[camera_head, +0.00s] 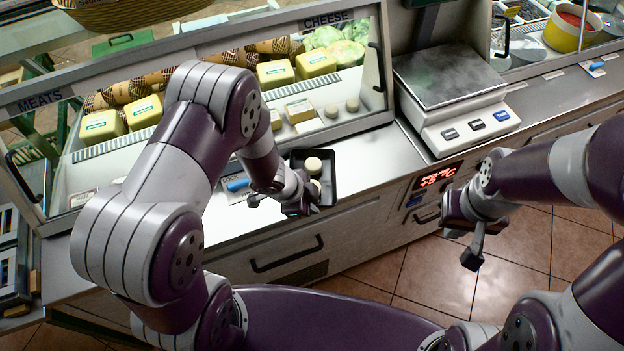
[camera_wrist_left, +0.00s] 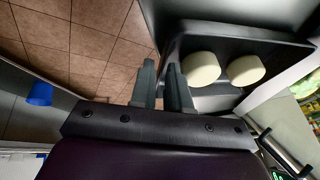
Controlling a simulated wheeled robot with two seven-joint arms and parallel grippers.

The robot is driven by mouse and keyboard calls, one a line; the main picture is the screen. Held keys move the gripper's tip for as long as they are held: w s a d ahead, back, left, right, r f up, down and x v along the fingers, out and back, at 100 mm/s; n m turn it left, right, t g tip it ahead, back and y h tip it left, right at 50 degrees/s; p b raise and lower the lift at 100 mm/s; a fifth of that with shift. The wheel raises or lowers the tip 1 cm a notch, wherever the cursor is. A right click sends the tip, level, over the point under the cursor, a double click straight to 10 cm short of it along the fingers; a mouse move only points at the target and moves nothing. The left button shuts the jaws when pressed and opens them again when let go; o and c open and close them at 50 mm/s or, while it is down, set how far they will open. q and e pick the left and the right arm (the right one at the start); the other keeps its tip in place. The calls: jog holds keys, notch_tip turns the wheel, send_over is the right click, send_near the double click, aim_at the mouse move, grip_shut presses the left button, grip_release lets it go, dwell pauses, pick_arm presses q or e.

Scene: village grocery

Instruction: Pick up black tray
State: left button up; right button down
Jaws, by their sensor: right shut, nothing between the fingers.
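The black tray (camera_head: 329,163) sits on the counter's front edge below the cheese case, with small cream-coloured rounds (camera_head: 313,165) in it. In the left wrist view the tray (camera_wrist_left: 240,36) is at the upper right, with two rounds (camera_wrist_left: 200,69) inside. My left gripper (camera_head: 306,198) is at the tray's near side. In the left wrist view its fingers (camera_wrist_left: 162,82) are close together with the tray's side wall between them, so it looks shut on the wall. My right gripper (camera_head: 470,250) is shut and empty, over the floor in front of the counter.
A weighing scale (camera_head: 455,100) stands on the counter to the right. The glass cheese case (camera_head: 340,90) rises right behind the tray. A blue-handled item (camera_head: 237,185) lies left of the tray. Drawers line the counter front; tiled floor (camera_head: 400,265) is clear.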

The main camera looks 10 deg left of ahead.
pick_arm(q)
jog(key=shift+d, duration=0.15)
jog(key=shift+f, duration=0.15)
jog(key=shift+s, duration=0.1)
grip_shut()
